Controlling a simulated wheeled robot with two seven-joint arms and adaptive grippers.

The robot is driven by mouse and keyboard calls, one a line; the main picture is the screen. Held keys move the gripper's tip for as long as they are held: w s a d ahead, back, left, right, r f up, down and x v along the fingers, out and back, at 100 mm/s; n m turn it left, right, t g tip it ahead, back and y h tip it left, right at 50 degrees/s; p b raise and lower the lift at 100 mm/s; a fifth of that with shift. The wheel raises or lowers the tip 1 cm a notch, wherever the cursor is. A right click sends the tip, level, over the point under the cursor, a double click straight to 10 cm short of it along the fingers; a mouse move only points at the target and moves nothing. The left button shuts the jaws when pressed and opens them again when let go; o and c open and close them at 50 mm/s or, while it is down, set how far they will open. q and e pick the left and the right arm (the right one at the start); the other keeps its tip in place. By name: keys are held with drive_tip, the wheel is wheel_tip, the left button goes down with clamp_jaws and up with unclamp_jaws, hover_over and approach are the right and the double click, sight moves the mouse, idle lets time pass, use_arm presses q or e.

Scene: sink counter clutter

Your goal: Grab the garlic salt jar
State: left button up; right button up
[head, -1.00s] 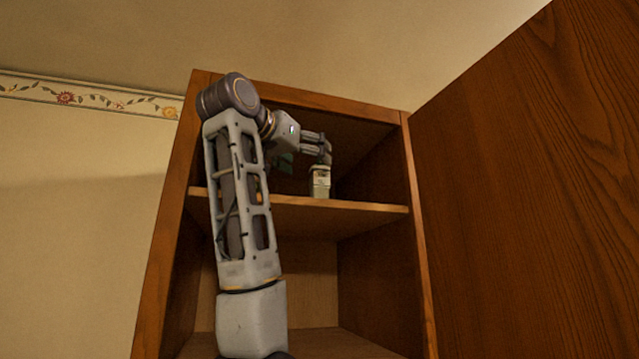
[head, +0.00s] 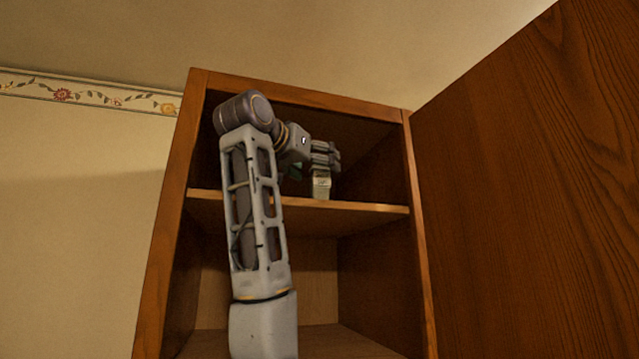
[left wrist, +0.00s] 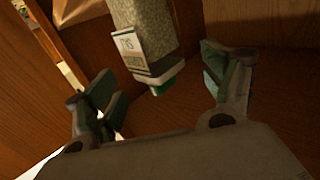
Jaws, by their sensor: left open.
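The garlic salt jar (head: 321,187) is a small pale container standing on the cabinet's upper shelf in the head view. Its upper part is hidden there by my left gripper (head: 326,158), which is at the jar's top. In the left wrist view the jar (left wrist: 147,42) shows a greyish body, a white label with lettering too small to read, and a green end. My left gripper (left wrist: 165,100) is open, its two fingers spread wide, with the jar's green end reaching toward the gap between them. I cannot tell whether either finger touches it. My right gripper is not in view.
The upper shelf (head: 365,209) runs across the open wooden cabinet, with a side wall (head: 424,260) on the right. A large open door (head: 530,180) stands at the right. The lower compartment (head: 305,270) looks empty where visible.

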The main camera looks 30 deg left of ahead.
use_arm(q)
drive_tip(key=shift+w+p, duration=0.3)
drive_tip(key=shift+w, duration=0.8)
drive_tip(key=c, duration=1.1)
